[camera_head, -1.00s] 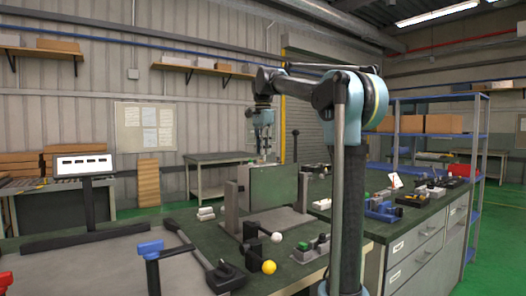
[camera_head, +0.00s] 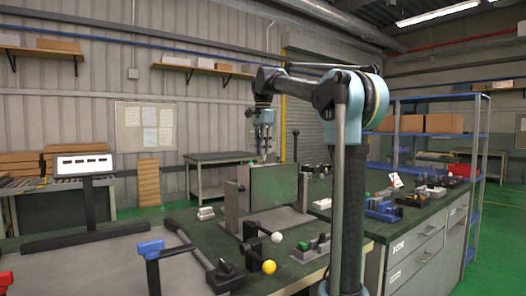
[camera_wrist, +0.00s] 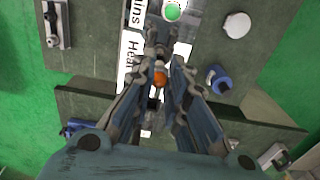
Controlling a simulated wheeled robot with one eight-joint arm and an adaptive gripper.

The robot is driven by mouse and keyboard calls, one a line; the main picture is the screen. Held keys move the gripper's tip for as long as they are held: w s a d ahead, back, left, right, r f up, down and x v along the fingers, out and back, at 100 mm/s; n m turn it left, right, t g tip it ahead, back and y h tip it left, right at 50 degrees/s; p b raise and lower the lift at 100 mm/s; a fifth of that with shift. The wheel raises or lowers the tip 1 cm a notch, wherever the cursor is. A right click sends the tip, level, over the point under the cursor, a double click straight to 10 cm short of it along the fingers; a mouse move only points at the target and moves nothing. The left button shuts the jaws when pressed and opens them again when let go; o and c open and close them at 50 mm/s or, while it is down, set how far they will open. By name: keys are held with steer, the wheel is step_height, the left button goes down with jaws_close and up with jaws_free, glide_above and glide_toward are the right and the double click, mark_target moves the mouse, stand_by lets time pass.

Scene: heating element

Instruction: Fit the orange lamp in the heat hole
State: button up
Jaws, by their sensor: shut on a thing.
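The orange lamp (camera_wrist: 160,76) is between the fingers of my gripper (camera_wrist: 162,62) in the wrist view. The fingers are shut on it. In the head view my gripper (camera_head: 263,155) points down over the top edge of the upright dark green panel (camera_head: 273,187). In the wrist view the lamp is beside the white "Heat" label (camera_wrist: 130,58), of which only the first letters show. The heat hole is hidden by the gripper and lamp, so I cannot tell whether the lamp touches it.
A green lamp (camera_wrist: 172,11) sits by the "Mains" label (camera_wrist: 137,14). A white round thing (camera_wrist: 237,25) and a blue part (camera_wrist: 217,79) are to the right. In the head view, levers with a yellow knob (camera_head: 269,267) and a white knob (camera_head: 277,237) stand before the panel.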

steer(key=shift+f, duration=1.75)
stand_by(0.3)
steer(key=o, duration=0.8)
step_height(320, 180, up, 12)
steer(key=shift+f, duration=0.1)
stand_by(0.6)
